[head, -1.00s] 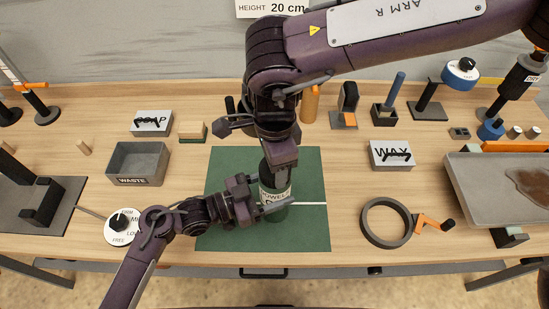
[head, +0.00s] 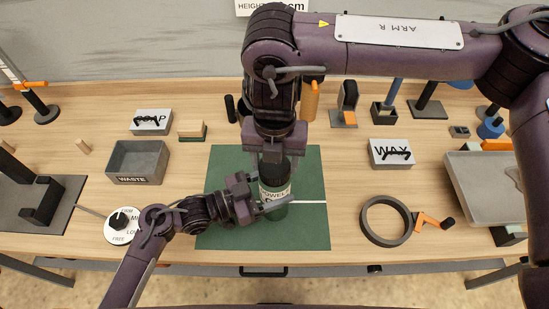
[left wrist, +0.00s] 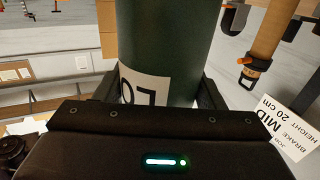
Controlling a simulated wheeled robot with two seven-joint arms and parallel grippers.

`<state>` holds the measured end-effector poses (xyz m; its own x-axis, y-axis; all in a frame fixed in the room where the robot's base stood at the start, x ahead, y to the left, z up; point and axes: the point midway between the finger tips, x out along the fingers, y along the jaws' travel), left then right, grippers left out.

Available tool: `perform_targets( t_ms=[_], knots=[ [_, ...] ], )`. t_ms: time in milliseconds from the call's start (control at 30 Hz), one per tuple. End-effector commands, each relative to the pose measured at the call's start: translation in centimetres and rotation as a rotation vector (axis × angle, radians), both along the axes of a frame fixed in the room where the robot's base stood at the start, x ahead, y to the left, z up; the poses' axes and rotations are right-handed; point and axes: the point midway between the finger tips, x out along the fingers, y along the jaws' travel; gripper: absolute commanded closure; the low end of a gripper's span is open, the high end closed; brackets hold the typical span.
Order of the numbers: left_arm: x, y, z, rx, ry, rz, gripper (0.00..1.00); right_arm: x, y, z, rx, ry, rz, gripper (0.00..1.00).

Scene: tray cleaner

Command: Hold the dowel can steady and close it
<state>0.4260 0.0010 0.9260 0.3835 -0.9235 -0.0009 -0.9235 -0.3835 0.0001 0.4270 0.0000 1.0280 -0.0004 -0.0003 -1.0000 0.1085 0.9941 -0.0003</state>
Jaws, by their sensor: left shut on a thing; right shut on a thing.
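The dowel can (head: 274,194) is a dark green cylinder with a white label, standing upright on the green mat (head: 312,226). My left gripper (head: 267,206) comes in from the left and is shut around the can's side. In the left wrist view the can (left wrist: 165,40) stands between its two fingers, with part of the label showing. My right gripper (head: 274,158) points down from above and is shut on the dark lid at the can's top. Its fingers hide most of the lid, so I cannot tell how fully the lid is seated.
A grey waste bin (head: 138,162) and a dial (head: 123,222) stand at the left. A dark ring (head: 367,228) with an orange handle (head: 430,226), a wax box (head: 391,153) and a grey tray (head: 470,200) are at the right. The mat's right part is clear.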

Motion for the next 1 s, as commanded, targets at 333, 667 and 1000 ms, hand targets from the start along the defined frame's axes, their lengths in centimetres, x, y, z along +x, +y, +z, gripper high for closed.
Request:
perform_targets(
  t_ms=[333, 667, 1000],
  knots=[
    [-0.05, -0.03, -0.04, 0.001, 0.0, -0.001, 1.0, 0.07, -0.04, 0.05, 0.001, -0.002, -0.772, 0.63],
    [-0.07, -0.03, -0.04, 0.001, 0.0, -0.002, 1.0, 0.02, -0.08, 0.02, 0.001, -0.002, -1.503, 0.63],
    [-0.08, -0.03, -0.06, 0.001, 0.0, -0.002, 1.0, 0.02, -0.09, 0.01, 0.001, -0.002, -1.736, 0.37]
  ],
)
